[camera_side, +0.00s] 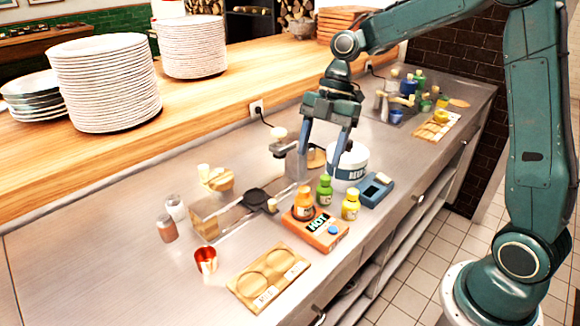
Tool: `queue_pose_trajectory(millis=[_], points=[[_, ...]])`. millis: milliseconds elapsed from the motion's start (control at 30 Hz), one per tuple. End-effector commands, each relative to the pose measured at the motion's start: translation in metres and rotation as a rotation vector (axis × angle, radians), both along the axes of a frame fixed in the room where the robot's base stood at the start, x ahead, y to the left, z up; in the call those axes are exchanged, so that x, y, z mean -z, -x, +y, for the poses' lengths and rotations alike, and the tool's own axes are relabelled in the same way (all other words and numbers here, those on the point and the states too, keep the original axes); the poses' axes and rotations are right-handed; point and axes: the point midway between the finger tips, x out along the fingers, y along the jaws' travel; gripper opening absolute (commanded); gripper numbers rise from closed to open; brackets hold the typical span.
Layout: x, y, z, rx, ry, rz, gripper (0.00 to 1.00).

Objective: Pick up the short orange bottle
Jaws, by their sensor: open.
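The short orange bottle (304,204) stands upright on the orange box marked HOT (322,236), near the middle of the counter. A green bottle (324,190) stands just to its right and behind. A yellow bottle (350,205) stands further right. My gripper (322,150) is open and empty, pointing down above and behind the bottles. Its fingers are apart, and it touches none of the bottles in this view. The right finger overlaps the white tub (350,168) in the picture.
A wooden board with round recesses (268,275) lies in front. A balance-like apparatus with a black pan (256,197) stands left of the bottles. A blue-grey tray (375,190) lies right. Plate stacks (103,85) stand on the wooden shelf.

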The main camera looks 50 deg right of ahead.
Motion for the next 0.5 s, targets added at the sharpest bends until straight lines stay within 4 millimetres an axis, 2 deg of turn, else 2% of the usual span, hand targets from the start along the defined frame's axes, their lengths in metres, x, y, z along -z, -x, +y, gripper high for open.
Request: queue_pose_trajectory(millis=[300, 500], points=[[0.043, 0.003, 0.018, -0.002, 0.0, 0.004, 0.61], [0.056, 0.003, 0.023, 0.0, 0.001, 0.001, 0.61]])
